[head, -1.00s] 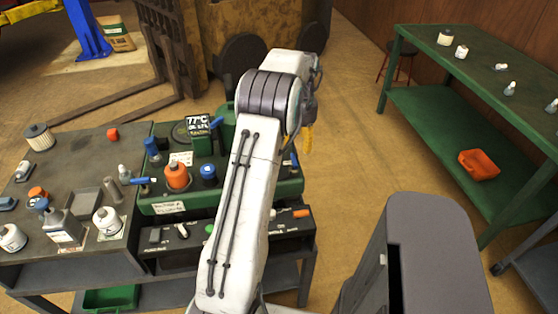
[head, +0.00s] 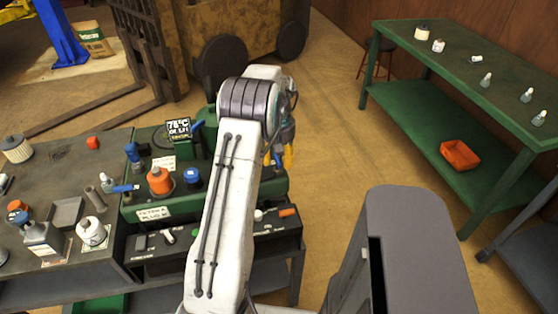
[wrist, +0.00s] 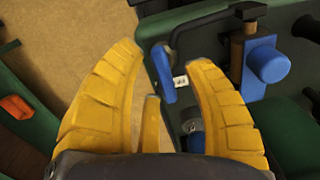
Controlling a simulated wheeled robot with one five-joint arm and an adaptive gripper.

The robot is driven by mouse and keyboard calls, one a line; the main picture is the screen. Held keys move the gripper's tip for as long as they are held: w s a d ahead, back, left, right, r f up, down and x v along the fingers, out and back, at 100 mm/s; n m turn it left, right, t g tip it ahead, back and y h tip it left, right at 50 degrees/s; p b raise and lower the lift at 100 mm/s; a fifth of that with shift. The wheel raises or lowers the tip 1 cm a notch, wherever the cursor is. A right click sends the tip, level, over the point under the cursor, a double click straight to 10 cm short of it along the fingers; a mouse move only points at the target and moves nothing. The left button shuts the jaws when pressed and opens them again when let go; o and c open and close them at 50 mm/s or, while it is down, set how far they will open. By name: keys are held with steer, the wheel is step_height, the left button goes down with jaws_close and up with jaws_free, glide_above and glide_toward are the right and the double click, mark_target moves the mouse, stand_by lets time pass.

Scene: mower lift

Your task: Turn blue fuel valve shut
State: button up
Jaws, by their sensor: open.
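My gripper (wrist: 155,90) is open and empty, its yellow fingers spread. A blue block with a round knob (wrist: 268,62) is farther right. I cannot tell for sure which blue part is the fuel valve. In the head view my gripper (head: 288,155) hangs at the right end of the green machine (head: 155,212), partly hidden by my arm. A blue handle (head: 126,188) sticks out at the machine's left end.
Bottles stand at left. A green bench (head: 440,110) with a red tray (head: 460,155) is at right. Floor between is clear.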

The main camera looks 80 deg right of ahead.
steer(key=shift+f, duration=0.55)
steer(key=shift+o, duration=0.3)
jaws_close()
